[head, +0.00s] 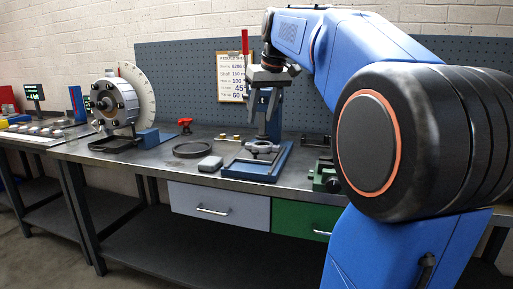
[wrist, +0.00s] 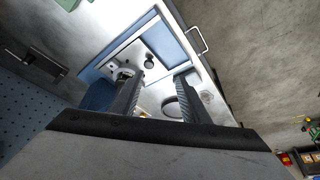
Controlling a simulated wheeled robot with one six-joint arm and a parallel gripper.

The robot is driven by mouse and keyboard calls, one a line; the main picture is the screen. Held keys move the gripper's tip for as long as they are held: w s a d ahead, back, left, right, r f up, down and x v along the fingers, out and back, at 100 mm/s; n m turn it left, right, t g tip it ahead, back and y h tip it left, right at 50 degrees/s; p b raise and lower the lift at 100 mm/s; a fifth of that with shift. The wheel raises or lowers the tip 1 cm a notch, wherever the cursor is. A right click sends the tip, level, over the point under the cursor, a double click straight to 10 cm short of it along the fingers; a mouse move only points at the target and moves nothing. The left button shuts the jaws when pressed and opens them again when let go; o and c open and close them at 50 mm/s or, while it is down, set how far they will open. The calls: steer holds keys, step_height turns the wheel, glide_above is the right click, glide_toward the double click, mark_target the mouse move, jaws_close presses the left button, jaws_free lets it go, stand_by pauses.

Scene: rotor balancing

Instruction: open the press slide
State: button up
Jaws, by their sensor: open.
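The blue press (head: 275,126) stands on the bench, its upper part partly hidden behind my gripper. Its low blue base frame (head: 285,165) holds a pale plate with a round grey clamp-like fitting (head: 262,147). In the wrist view the blue frame (wrist: 176,37) shows around the pale plate, with a round knob (wrist: 150,61) on it. I cannot tell from these views how far the slide is out. My gripper (head: 264,100) is above the base, pointing down. In the wrist view my gripper (wrist: 163,78) has its fingers apart with nothing between them.
A rotor with a dial (head: 113,100) is farther left. A grey drawer (head: 218,207) hangs below the bench edge.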

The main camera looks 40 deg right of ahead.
mark_target(255, 151)
steer(key=d+x, duration=0.1)
steer(key=x, duration=0.4)
steer(key=w+d+x, duration=0.1)
steer(key=x, duration=0.4)
steer(key=w+d+r+x, duration=0.1)
steer(key=x, duration=0.5)
steer(key=shift+w, duration=0.1)
steer(key=shift+c, duration=0.7)
steer(key=shift+a, duration=0.1)
jaws_close()
